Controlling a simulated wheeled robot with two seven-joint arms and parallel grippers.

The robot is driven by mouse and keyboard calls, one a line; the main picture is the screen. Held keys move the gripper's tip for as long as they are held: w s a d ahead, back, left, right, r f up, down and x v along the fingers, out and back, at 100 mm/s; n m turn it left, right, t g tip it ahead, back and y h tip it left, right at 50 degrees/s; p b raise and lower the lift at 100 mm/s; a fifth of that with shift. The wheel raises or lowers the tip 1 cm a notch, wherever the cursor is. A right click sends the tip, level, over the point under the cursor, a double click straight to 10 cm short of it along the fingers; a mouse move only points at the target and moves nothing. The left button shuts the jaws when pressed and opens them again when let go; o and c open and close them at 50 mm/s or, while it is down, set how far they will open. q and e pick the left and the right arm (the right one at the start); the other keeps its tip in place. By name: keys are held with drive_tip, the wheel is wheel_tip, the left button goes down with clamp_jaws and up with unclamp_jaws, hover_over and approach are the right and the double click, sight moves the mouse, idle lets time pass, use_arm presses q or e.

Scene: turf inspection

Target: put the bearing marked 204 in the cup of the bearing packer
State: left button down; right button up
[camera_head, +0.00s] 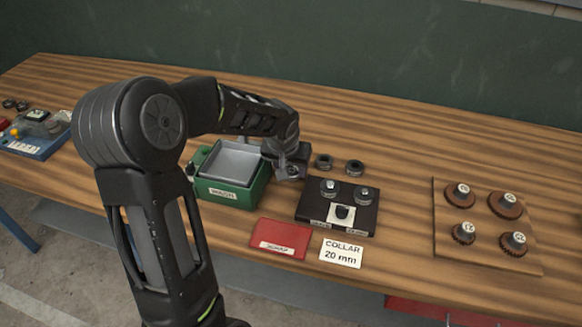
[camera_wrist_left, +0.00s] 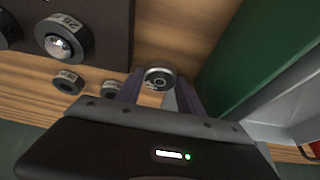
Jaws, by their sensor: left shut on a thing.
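My left gripper (camera_head: 291,170) is beside the right side of the green WASH box, low over the table. In the left wrist view its fingers are shut on a small dark ring-shaped bearing (camera_wrist_left: 158,77); its mark is too small to read. Two more dark rings, a left one (camera_head: 323,162) and a right one (camera_head: 355,167), lie on the table behind the black board. I cannot read 204 on any of them. At the far left stands a blue-based device (camera_head: 38,146) with a yellow part; I cannot tell whether it is the bearing packer. My right gripper is not in view.
The green WASH box (camera_head: 232,192) holds a grey basin. The black board (camera_head: 305,207) bears two rings on silver posts. A red card (camera_head: 281,235) and a COLLAR 20 mm card (camera_head: 341,253) lie in front. A wooden board (camera_head: 482,219) with several gears and discs stands right.

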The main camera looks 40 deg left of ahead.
use_arm(q)
drive_tip(key=shift+f, duration=0.1)
drive_tip(key=c, duration=1.2)
unclamp_jaws()
drive_tip(key=shift+o, duration=0.8)
drive_tip(key=shift+r, duration=0.3)
drive_tip(key=v, duration=1.1)
drive_tip(key=shift+s+r+b, duration=0.2)
drive_tip(key=shift+r+b, duration=0.1)
drive_tip(key=shift+d, duration=0.1)
